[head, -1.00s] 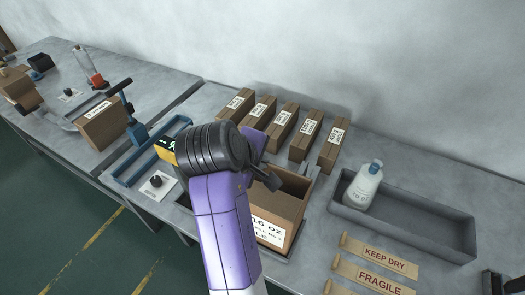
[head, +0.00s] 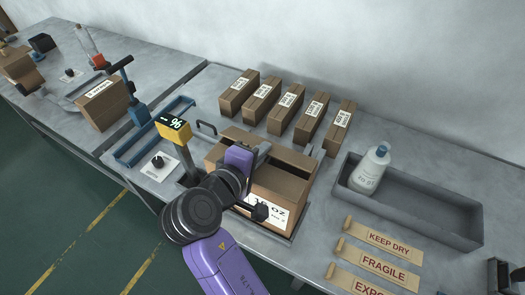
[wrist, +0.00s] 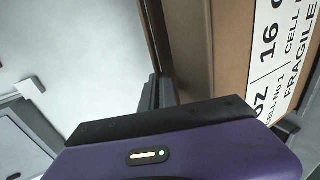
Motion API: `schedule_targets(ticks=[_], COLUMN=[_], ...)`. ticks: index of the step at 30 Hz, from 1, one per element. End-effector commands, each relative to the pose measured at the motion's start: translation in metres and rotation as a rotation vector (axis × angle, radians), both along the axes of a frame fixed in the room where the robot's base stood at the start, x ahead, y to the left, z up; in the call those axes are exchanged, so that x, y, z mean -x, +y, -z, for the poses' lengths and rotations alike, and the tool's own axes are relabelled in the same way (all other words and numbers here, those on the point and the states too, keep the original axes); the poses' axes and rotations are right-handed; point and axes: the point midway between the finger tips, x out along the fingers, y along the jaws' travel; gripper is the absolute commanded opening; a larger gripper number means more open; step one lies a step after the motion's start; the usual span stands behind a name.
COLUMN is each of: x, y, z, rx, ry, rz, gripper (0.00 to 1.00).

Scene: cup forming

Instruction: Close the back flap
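The open brown carton (head: 291,190) stands on the bench with its printed white label (head: 272,214) on the near side. The label also shows in the wrist view (wrist: 283,60). The back flap (head: 288,157) appears to be the brown panel along the carton's far edge; its exact angle is unclear. A left side flap (head: 213,153) sticks outward. My gripper (head: 262,150) is over the back left part of the carton and hides part of it. In the wrist view its dark fingers (wrist: 158,92) look close together, with nothing seen between them, beside a brown cardboard edge. Whether they touch the flap is unclear.
Several closed labelled cartons (head: 290,107) stand in a row behind. A grey tray (head: 440,208) with a white bottle (head: 370,170) is at right. A yellow display (head: 173,127) stands at left. Label strips (head: 383,266) lie at the front right.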

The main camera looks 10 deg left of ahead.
Motion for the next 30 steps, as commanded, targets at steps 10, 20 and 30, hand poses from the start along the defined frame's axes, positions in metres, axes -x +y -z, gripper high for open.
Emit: schedule_targets(ticks=[10, 20, 30], x=[0.0007, 0.0006, 0.0009], y=[-0.0008, -0.0007, 0.0], z=[0.0025, 0.0023, 0.0033], rx=[0.008, 0.008, 0.009], ry=[-0.017, -0.017, -0.015], rz=[0.002, 0.002, 0.001], gripper=[0.0, 0.25, 0.25])
